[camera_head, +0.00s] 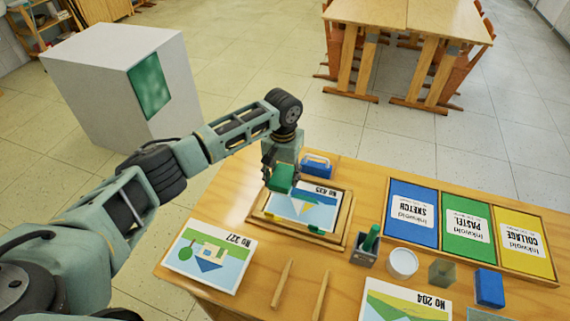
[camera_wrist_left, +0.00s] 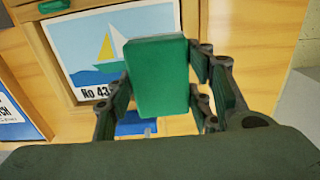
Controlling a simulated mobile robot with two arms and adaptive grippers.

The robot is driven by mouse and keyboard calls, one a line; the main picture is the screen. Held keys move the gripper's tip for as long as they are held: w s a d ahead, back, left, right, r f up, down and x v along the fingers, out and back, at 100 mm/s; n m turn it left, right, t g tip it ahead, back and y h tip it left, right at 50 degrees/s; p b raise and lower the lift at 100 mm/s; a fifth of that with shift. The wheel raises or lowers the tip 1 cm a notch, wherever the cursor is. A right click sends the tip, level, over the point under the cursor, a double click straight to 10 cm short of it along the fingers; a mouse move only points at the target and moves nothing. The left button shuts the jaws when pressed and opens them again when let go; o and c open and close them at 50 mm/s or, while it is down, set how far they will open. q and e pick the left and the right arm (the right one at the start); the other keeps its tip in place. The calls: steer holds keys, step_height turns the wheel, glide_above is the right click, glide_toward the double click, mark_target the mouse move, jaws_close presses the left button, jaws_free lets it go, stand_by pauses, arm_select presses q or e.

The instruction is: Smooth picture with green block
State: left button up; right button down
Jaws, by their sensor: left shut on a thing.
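My left gripper (camera_head: 280,168) is shut on a green block (camera_head: 281,178) above the left part of a framed picture. The left wrist view shows the green block (camera_wrist_left: 161,76) between the fingers (camera_wrist_left: 165,85). The picture (camera_head: 304,206) shows a sailboat and a number that reads about 435, and lies in a wooden frame (camera_head: 262,216). It also shows in the left wrist view (camera_wrist_left: 95,45). I cannot tell whether the block touches the picture. Small green and yellow pieces sit on the frame's near edge. My right gripper is not in view.
Picture No 327 (camera_head: 208,257) lies to the left and No 204 (camera_head: 400,305) in front. A dark holder (camera_head: 364,250), white cup (camera_head: 402,263) and blue block (camera_head: 489,288) stand right, near the sketch, pastel and collage tray (camera_head: 440,247).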

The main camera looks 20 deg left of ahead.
arm_select(q)
steer(key=shift+d+r+p, duration=0.1)
steer(key=shift+r+p, duration=0.85)
steer(key=shift+r, duration=0.25)
steer(key=shift+f, duration=0.1)
